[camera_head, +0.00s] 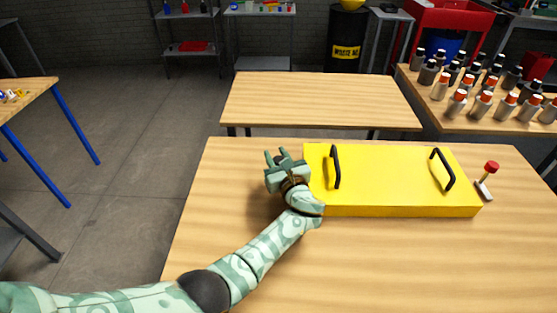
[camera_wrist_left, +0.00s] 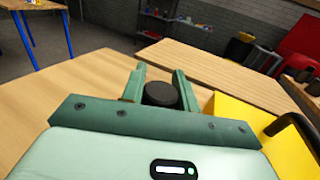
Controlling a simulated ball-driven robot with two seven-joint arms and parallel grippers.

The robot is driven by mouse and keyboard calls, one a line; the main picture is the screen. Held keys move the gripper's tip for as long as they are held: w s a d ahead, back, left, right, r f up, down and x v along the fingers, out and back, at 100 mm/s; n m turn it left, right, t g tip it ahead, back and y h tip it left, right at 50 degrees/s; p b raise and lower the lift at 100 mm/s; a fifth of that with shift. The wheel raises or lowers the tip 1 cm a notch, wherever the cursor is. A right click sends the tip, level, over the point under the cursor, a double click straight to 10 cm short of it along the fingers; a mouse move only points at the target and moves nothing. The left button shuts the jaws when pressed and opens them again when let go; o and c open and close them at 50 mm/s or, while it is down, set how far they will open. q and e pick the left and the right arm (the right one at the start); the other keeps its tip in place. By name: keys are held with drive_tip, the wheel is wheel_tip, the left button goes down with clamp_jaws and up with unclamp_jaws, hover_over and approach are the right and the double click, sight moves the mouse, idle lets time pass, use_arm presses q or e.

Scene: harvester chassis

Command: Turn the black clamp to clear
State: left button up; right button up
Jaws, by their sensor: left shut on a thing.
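A yellow box (camera_head: 390,190) with two black handles lies on the wooden table. My left gripper (camera_head: 275,157) is at the box's left end, low over the table. In the left wrist view, the black clamp (camera_wrist_left: 161,95) shows as a round dark knob between the two green fingers of my left gripper (camera_wrist_left: 160,88), which is shut on it. The clamp's lower part is hidden by the gripper, and in the head view it is hidden behind the hand. My right gripper is in neither view.
An empty wooden table (camera_head: 320,98) is behind. Several bottles stand on a table (camera_head: 460,122) at the right. The work table (camera_head: 330,265) is bare in front of the box.

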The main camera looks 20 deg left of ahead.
use_arm(q)
drive_tip(key=shift+f+n+g+y, duration=0.1)
drive_tip(key=shift+n+g+y, duration=0.2)
drive_tip(key=shift+b, duration=0.3)
drive_tip(key=shift+r, duration=0.2)
drive_tip(key=o, duration=1)
drive_tip(key=shift+c, duration=0.2)
drive_tip(key=shift+a, duration=0.1)
